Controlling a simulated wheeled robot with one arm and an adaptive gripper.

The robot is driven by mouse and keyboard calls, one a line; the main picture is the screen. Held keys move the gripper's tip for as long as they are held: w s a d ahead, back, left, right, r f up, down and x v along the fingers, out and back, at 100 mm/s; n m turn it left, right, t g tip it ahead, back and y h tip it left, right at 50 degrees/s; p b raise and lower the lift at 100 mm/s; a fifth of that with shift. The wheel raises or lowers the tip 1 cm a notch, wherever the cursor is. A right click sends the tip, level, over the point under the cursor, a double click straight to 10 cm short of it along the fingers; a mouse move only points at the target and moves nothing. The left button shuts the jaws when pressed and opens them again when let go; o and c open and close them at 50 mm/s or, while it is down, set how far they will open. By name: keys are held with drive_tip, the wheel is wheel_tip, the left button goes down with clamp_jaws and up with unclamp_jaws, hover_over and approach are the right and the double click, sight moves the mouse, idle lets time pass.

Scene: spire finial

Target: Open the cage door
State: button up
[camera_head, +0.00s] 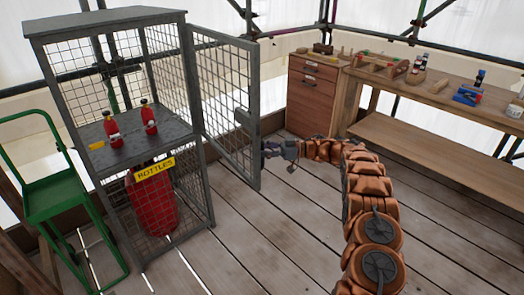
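The grey mesh cage (181,122) stands at the left with a yellow "BOTTLES" sign on its front. Its mesh door (223,95) stands swung open to the right of the cage, hinged on the cage's front right post. A small plate, perhaps the latch (241,116), is on the door near its free edge. My gripper (268,149) is at the outer edge of the door, at about mid-height. The door's edge partly hides the fingertips, so I cannot tell whether they touch it or are open or shut. My orange arm reaches in from the lower right.
Two small red bottles (111,127) stand on the cage shelf, with a large red cylinder (153,200) below. A green hand truck (60,195) stands left. A wooden drawer cabinet (312,95) and a workbench (440,95) with tools stand behind. The plank floor around my arm is clear.

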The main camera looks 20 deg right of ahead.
drive_tip(key=v, duration=1.1)
drive_tip(key=shift+s+d, duration=0.15)
drive_tip(key=shift+d, duration=0.25)
idle(0.4)
